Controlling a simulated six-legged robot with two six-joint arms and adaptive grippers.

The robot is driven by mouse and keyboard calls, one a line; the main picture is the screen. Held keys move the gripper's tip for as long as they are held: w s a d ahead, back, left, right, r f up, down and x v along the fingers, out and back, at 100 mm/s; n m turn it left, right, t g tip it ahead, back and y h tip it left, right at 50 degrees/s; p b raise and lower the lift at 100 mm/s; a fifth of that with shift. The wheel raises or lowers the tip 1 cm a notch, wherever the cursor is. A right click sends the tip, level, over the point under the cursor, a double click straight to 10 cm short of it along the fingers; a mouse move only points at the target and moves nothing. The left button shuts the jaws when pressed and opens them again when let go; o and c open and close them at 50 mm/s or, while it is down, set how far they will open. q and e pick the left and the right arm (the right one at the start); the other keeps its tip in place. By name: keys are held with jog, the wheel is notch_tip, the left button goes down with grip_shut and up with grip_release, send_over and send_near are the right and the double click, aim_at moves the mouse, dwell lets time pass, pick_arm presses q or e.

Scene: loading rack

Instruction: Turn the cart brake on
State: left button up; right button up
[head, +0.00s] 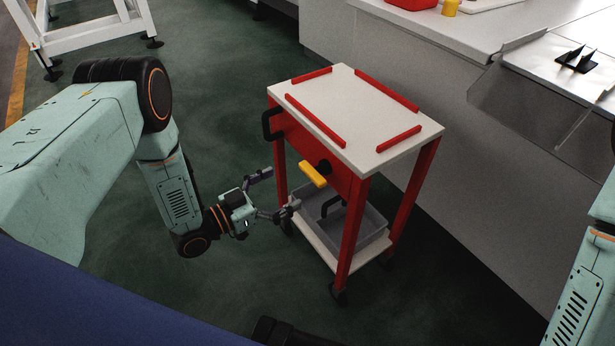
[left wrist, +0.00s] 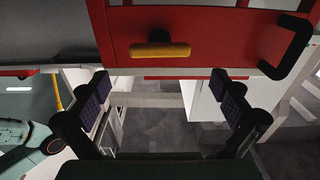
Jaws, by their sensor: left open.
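The cart (head: 355,110) is red with a white top and stands right of centre in the head view. A yellow brake lever (head: 313,174) sits on a black hub on its red front panel. In the left wrist view the lever (left wrist: 160,51) lies level across the panel, above the gap between my fingers. My left gripper (head: 281,188) is open and empty, just left of the lever and a little lower, apart from it. Both its fingers show in the left wrist view (left wrist: 163,92). My right gripper is out of view.
A black handle (head: 269,123) sticks out at the panel's left end. A grey bin (head: 364,236) stands on the cart's lower shelf (head: 330,251). A pale counter (head: 400,50) runs behind the cart.

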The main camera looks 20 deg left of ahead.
aim_at(308, 175)
pick_arm(q)
jog(key=b+x, duration=0.2)
jog(key=x, duration=0.5)
jog(key=shift+w+d, duration=0.15)
jog(key=shift+w, duration=0.1)
jog(key=shift+w+d+f, duration=0.1)
jog(key=shift+w+d, duration=0.25)
jog(key=shift+w, duration=0.05)
jog(key=shift+s+a, duration=0.15)
jog(key=shift+c, duration=1.1)
jog(key=c, duration=0.8)
